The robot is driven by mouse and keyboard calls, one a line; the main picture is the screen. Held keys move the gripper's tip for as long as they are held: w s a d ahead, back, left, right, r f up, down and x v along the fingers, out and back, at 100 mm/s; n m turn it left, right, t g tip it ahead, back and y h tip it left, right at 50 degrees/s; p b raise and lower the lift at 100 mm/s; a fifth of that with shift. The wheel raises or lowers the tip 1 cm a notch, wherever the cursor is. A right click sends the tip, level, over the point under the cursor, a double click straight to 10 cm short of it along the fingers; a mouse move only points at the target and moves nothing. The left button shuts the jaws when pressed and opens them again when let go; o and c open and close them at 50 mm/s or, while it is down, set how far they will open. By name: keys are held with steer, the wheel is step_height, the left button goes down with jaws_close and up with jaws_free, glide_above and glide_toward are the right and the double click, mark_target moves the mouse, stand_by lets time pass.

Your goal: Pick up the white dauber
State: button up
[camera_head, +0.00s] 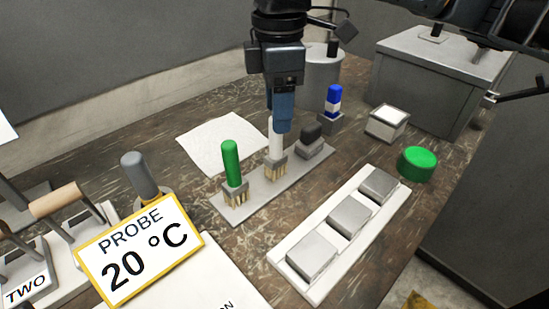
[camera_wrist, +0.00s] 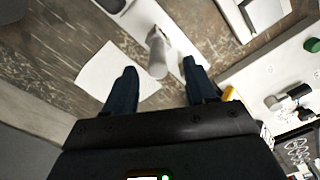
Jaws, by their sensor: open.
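The white dauber (camera_head: 274,150) stands upright in the middle holder of a grey strip (camera_head: 243,208). Its upper part is partly hidden behind my gripper finger. My gripper (camera_head: 280,128) points down over it, fingers at the height of the dauber's top. In the wrist view, my gripper (camera_wrist: 160,66) is open, with one blue finger on each side of the white dauber (camera_wrist: 157,55). The dauber's end lies between the fingertips, with a gap visible on both sides.
A green dauber (camera_head: 231,165) stands left on the strip; a dark block (camera_head: 311,135) sits at its right end. A blue-and-white object (camera_head: 333,102) stands behind. A white tray of grey blocks (camera_head: 317,292) lies in front. A probe sign (camera_head: 140,250) stands front left.

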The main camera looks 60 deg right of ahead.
mark_target(276, 148)
steer(key=shift+w+f, duration=0.2)
steer(key=shift+f, duration=2.1)
steer(key=shift+c, duration=0.5)
jaws_close()
